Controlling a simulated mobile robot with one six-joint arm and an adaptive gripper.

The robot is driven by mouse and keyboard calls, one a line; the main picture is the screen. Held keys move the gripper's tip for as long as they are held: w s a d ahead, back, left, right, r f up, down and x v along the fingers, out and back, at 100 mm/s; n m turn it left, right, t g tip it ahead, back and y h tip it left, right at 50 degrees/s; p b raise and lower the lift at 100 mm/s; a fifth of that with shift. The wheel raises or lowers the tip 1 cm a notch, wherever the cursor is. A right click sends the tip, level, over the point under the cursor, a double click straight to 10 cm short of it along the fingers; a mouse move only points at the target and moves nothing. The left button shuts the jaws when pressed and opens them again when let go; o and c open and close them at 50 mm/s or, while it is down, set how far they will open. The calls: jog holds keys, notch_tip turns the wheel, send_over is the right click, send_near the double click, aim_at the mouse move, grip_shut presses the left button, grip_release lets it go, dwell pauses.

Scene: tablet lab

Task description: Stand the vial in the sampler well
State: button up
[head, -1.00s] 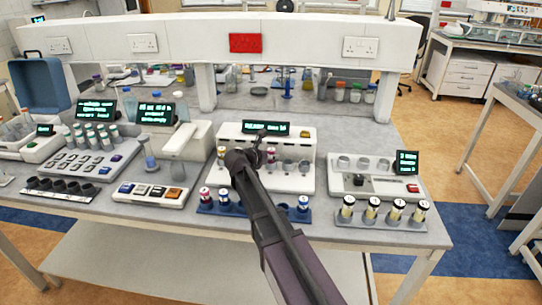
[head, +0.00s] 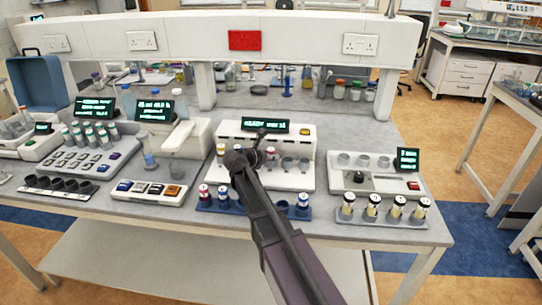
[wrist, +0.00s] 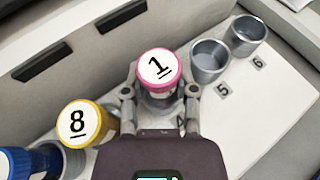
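A vial with a pink cap marked 1 (wrist: 158,66) stands between the fingers of my gripper (wrist: 161,92) in the wrist view. The fingers are close on both sides of it and appear shut on it. The vial is at a well of the white sampler (wrist: 262,118), by a partly hidden label that looks like 4. Its lower end is hidden, so how deep it sits cannot be told. In the head view my gripper (head: 260,138) is over the sampler (head: 300,178), and a pink cap (head: 271,152) shows beside it.
Empty wells 5 (wrist: 209,60) and 6 (wrist: 243,35) lie to the right. A yellow-capped vial marked 8 (wrist: 85,122) stands close left, with a blue one (wrist: 40,160) beyond. A blue rack (head: 262,207) and a grey rack of vials (head: 383,214) stand in front.

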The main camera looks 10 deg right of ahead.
jog(key=o, duration=0.4)
jog(key=shift+o, duration=0.2)
jog(key=shift+r, duration=0.15)
